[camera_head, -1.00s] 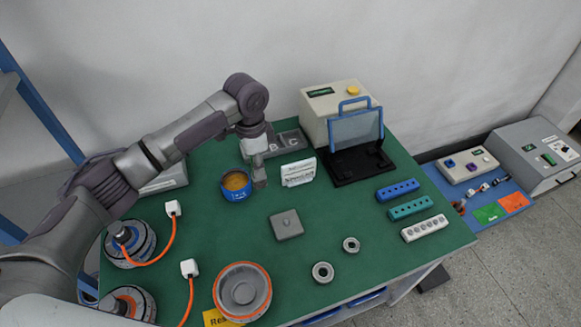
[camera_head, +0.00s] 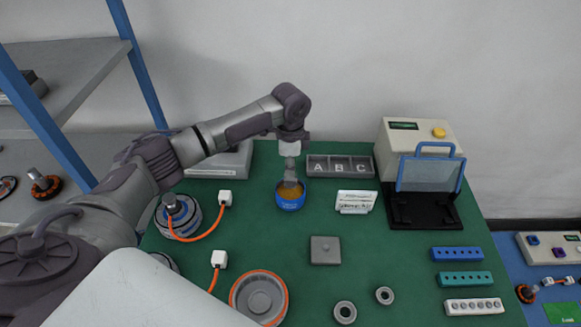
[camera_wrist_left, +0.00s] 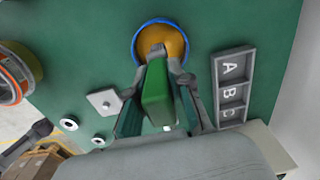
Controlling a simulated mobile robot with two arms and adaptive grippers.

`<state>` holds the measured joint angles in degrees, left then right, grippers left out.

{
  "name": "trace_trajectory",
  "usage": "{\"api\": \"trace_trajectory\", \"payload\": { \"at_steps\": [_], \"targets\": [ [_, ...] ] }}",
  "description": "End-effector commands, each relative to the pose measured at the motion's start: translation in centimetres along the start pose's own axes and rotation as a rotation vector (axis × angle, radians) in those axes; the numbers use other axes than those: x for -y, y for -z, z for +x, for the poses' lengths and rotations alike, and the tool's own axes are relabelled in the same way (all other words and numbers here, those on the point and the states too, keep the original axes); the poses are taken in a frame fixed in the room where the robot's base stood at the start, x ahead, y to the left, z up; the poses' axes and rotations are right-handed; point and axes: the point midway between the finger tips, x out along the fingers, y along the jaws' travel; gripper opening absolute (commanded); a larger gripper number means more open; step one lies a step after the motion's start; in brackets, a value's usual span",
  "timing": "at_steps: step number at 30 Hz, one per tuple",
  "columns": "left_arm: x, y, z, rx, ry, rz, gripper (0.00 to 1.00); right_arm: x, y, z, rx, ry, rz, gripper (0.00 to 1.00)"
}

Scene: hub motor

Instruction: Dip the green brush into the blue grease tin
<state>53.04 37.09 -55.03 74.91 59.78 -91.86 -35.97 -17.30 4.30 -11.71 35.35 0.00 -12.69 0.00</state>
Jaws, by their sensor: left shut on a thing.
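The blue grease tin (camera_head: 290,204) stands upright on the green table, with orange-brown grease inside. My left gripper (camera_head: 290,178) is directly above the tin, pointing down. In the left wrist view my left gripper (camera_wrist_left: 160,95) is shut on the green brush (camera_wrist_left: 158,97). The brush's tip reaches over the tin (camera_wrist_left: 137,45) and overlaps the grease; I cannot tell how deep it goes. The head view hides most of the brush behind the gripper. My right gripper is not in view.
A grey tray marked A, B, C (camera_head: 340,157) lies just behind and right of the tin. A white card (camera_head: 356,201) stands to the right. A grey square plate (camera_head: 325,250) lies in front. A machine with a blue-framed guard (camera_head: 430,173) stands at the back right.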

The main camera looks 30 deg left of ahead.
Motion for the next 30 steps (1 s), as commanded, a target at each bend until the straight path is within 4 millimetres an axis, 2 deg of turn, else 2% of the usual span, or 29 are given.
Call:
{"api": "trace_trajectory", "payload": {
  "at_steps": [2, 16, 30],
  "targets": [
    [0.0, 0.0, 0.6, 0.0, 0.001, -0.001, 0.0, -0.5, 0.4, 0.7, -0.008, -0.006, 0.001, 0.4],
    [0.0, 0.0, 0.7, 0.0, 0.0, -0.001, 0.0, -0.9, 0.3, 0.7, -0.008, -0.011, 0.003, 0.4],
    [0.0, 0.0, 3.0, 0.0, -0.001, -0.001, 0.0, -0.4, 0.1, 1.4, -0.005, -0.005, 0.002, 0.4]
  ]
}}
